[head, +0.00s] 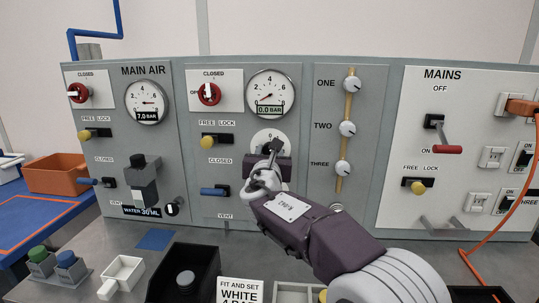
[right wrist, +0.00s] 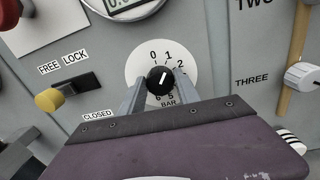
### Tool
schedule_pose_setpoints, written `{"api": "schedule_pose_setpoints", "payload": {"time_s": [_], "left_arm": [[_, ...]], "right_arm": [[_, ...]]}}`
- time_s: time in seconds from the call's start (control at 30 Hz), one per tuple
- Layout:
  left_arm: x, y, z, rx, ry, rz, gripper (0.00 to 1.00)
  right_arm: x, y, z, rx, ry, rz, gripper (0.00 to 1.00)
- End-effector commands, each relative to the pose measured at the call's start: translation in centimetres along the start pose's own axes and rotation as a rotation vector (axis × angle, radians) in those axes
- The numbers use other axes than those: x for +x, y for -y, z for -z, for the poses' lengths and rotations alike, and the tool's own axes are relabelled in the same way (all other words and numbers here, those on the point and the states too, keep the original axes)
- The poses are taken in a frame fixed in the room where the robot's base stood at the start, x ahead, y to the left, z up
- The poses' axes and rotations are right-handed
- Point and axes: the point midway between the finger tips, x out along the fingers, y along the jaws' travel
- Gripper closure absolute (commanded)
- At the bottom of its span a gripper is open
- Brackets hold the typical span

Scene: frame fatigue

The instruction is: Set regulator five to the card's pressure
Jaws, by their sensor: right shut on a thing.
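My right gripper (head: 272,155) reaches the middle panel from the lower right. In the right wrist view its fingers (right wrist: 160,88) are shut on a small black regulator knob (right wrist: 160,79), in front of a white round dial marked in bar (right wrist: 140,62). The knob's white pointer line tilts to the upper right. The gauge (head: 270,92) above reads 0.0 BAR. The card (head: 240,290) at the bottom says "FIT AND SET WHITE", with a line below partly cut off that seems to read 4 BAR. My left gripper is not in view.
Left of the knob are a yellow free/lock handle (head: 212,140) and a blue handle (head: 214,192). Knobs one, two and three (head: 343,168) stand to the right. A black bin (head: 186,277), a white scoop-like tray (head: 121,273) and green and blue buttons (head: 66,259) are on the bench.

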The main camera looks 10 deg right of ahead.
Motion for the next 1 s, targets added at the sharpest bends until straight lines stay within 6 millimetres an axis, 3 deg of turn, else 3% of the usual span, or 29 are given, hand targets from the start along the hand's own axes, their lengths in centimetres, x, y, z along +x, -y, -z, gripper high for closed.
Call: {"api": "schedule_pose_setpoints", "payload": {"time_s": [0.5, 1.0], "left_arm": [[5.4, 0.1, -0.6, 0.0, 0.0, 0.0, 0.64], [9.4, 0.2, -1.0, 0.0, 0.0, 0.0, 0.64]], "right_arm": [[0.0, 0.1, 0.6, 0.429, 0.024, -0.002, 1.0], [0.0, 0.2, 0.7, 0.904, 0.047, -0.001, 1.0]]}}
